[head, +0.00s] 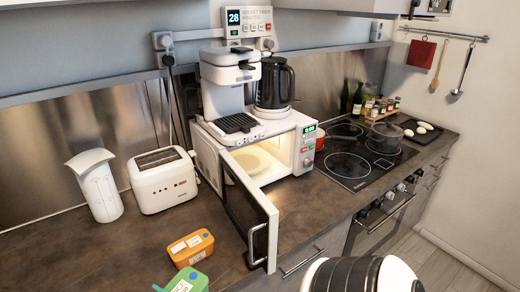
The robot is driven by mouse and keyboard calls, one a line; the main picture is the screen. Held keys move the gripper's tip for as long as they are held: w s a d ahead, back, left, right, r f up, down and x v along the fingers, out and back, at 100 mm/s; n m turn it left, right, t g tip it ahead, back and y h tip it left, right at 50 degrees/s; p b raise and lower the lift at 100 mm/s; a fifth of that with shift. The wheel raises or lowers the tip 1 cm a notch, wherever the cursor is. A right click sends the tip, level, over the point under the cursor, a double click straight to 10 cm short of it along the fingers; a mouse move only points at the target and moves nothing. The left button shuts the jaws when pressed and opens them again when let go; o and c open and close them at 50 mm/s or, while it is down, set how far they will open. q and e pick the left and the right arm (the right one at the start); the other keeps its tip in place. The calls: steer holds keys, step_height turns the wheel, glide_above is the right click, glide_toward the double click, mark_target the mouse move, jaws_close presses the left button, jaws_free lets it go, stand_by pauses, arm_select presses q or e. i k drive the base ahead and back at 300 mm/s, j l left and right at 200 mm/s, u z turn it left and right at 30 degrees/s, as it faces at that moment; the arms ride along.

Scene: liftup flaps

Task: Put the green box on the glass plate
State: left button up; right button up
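The green box (187,281) sits on the brown counter at the bottom edge of the head view and is partly cut off by it. The glass plate (256,162) lies inside the lit cavity of the white microwave (308,151), its right part hidden by the microwave's wall. The microwave door (250,213) stands open, swung out toward me. Neither of my grippers shows. A white and black part of my own arm shows at the bottom right of centre.
An orange box (191,248) sits just behind the green box. A toaster (163,180) and a white pitcher (95,185) stand at the left. A coffee maker (230,88) with a black kettle (273,84) is on the microwave. The stove (365,152) is to the right.

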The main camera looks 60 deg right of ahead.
mark_target(245, 161)
steer(key=l+z, duration=0.2)
steer(key=z, duration=0.25)
steer(key=k+l+z, duration=0.1)
steer(key=l+z, duration=0.15)
steer(key=z, duration=0.25)
steer(key=l+z, duration=0.25)
steer(key=z, duration=0.2)
steer(key=l+z, duration=0.2)
steer(key=z, duration=0.25)
steer(key=i+l+z, duration=0.15)
steer(key=z, duration=0.35)
steer(key=i+l+z, duration=0.1)
steer(key=z, duration=0.35)
steer(key=i+l+u, duration=0.15)
steer(key=u, duration=0.15)
steer(key=i+u, duration=0.1)
steer(key=u, duration=0.3)
steer(key=l+u, duration=0.1)
steer(key=u, duration=0.35)
steer(key=i+l+u, duration=0.1)
steer(key=u, duration=0.3)
steer(key=l+u, duration=0.1)
steer(key=u, duration=0.35)
steer(key=i+l+u, duration=0.15)
steer(key=i+u, duration=0.25)
steer(key=i+l+u, duration=0.2)
steer(key=u, duration=0.2)
